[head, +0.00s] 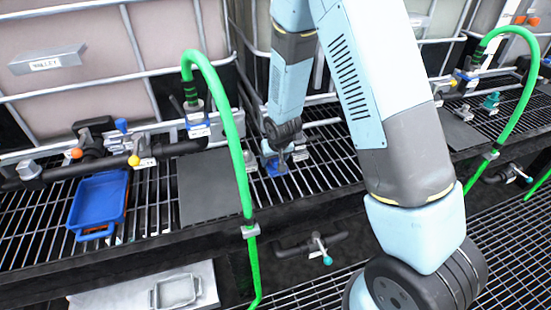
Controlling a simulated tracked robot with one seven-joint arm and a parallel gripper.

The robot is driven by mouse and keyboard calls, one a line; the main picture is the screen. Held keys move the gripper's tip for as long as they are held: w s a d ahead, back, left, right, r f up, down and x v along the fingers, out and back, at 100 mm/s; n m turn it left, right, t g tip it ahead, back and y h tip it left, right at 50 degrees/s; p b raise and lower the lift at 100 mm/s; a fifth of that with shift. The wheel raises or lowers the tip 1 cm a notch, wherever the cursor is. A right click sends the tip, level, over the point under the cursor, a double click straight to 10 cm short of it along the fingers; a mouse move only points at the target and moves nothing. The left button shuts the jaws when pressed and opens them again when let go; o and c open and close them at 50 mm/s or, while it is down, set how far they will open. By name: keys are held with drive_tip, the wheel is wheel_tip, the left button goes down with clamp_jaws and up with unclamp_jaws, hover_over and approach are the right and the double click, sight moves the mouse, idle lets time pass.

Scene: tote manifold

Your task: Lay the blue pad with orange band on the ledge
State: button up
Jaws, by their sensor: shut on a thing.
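My gripper (274,155) is at the end of my arm, low over the grating shelf in the middle of the view. It is shut on a small blue thing, which appears to be the blue pad (275,168). The pad is small and partly hidden by the gripper, and I cannot make out its orange band. I cannot tell whether the pad touches the grating. The grating shelf (330,170) runs along the front of the totes and looks like the ledge. A flat dark grey plate (207,188) lies on it, left of my gripper.
A green hose (236,150) arches up between the grey plate and my gripper. Pipes with coloured valve handles run along the totes. Another green hose (521,95) stands at the right.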

drive_tip(key=shift+f, duration=0.1)
drive_tip(key=o, duration=1.4)
drive_tip(key=s+d+r+m, duration=0.1)
drive_tip(key=s+d+r, duration=0.25)
drive_tip(key=r, duration=0.55)
drive_tip(key=s+d+r, duration=0.3)
drive_tip(key=d+r, duration=0.2)
drive_tip(key=r, duration=0.4)
drive_tip(key=s+d+r+m, duration=0.1)
drive_tip(key=s+d+r, duration=0.3)
drive_tip(key=r, duration=0.6)
drive_tip(key=shift+m+t+h, duration=0.6)
drive_tip(key=shift+t, duration=0.1)
drive_tip(key=s+d+r, duration=0.2)
drive_tip(key=s+r, duration=0.1)
drive_tip(key=s, duration=0.2)
drive_tip(key=s+d+r, duration=0.3)
drive_tip(key=s+r, duration=0.1)
drive_tip(key=s, duration=0.2)
drive_tip(key=s+d+r, duration=0.3)
drive_tip(key=s, duration=0.3)
drive_tip(key=shift+d+r, duration=0.2)
drive_tip(key=shift+r, duration=0.1)
